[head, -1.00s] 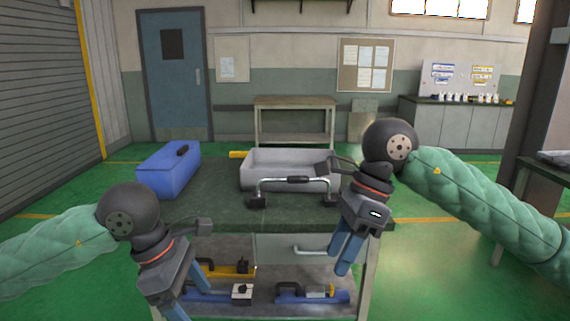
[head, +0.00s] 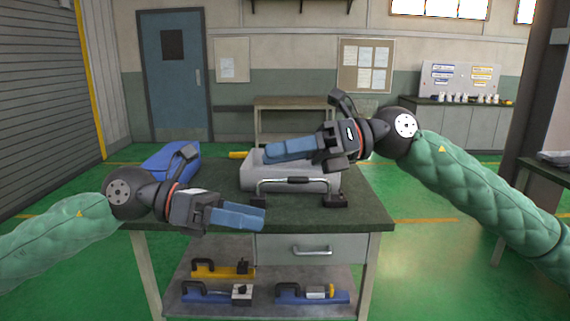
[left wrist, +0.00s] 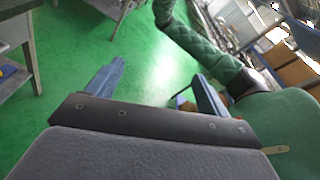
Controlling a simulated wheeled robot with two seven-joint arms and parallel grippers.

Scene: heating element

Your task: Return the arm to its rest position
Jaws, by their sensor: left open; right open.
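In the head view my left gripper (head: 245,217) has blue fingers and points right, in front of the workbench's front left edge.
The dark workbench top (head: 225,190) carries the tray, a metal handle (head: 297,181) in front of it and a blue case (head: 165,160). The shelf below holds a yellow tool (head: 222,271) and blue tools (head: 312,293). Green floor lies open on both sides.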

